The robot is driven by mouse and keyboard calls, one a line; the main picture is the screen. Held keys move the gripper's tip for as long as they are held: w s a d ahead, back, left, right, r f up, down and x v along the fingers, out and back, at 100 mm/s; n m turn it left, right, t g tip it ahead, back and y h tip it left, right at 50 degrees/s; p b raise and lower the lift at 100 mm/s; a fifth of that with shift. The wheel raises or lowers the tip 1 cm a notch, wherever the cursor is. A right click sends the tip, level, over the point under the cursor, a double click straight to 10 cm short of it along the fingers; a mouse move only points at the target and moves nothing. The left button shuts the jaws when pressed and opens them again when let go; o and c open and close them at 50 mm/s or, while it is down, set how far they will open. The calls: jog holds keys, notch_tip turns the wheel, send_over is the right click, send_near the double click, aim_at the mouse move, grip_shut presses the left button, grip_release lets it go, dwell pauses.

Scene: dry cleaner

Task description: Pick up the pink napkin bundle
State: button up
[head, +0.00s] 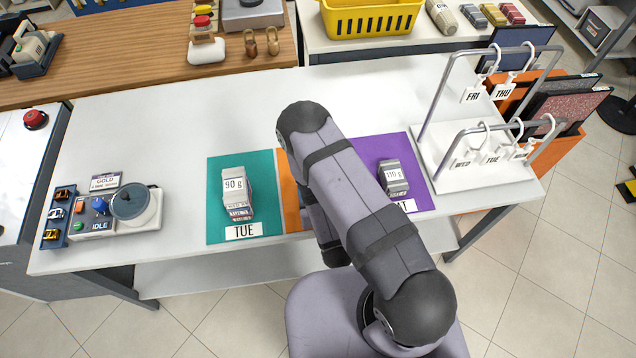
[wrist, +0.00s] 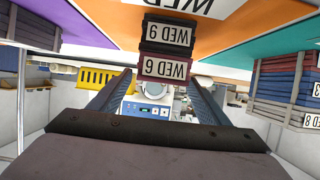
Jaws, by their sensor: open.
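In the wrist view, which looks upside down, a dull pink-maroon bundle (wrist: 168,81) with a WED tag lies against a dark grey bundle (wrist: 168,48), also tagged WED. They stand at the orange mat (wrist: 240,15). My gripper (wrist: 161,77) is open, its two dark fingers pointing towards this stack. The maroon bundle shows in the gap between the fingertips; no contact is visible. In the head view my arm hides this stack, my gripper and most of the orange mat.
A stack (head: 237,192) stands on the teal mat (head: 268,170), left of my arm. Another stack (head: 392,177) stands on the purple mat (head: 420,172), right of it. A hanger rack (head: 440,175) is on the table's right end, a scale-like device (head: 135,205) on the left.

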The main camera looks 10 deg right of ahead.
jog(key=shift+x, duration=0.9)
jog(key=c, duration=1.2)
jog(key=shift+o, duration=0.2)
jog(key=shift+r, duration=0.15)
notch_tip(320, 180, up, 7)
jog(key=shift+r+b, duration=0.25)
jog(key=shift+b, duration=0.6)
notch_tip(320, 180, up, 2)
jog(key=shift+r+p, duration=0.15)
jog(key=shift+p, duration=1.1)
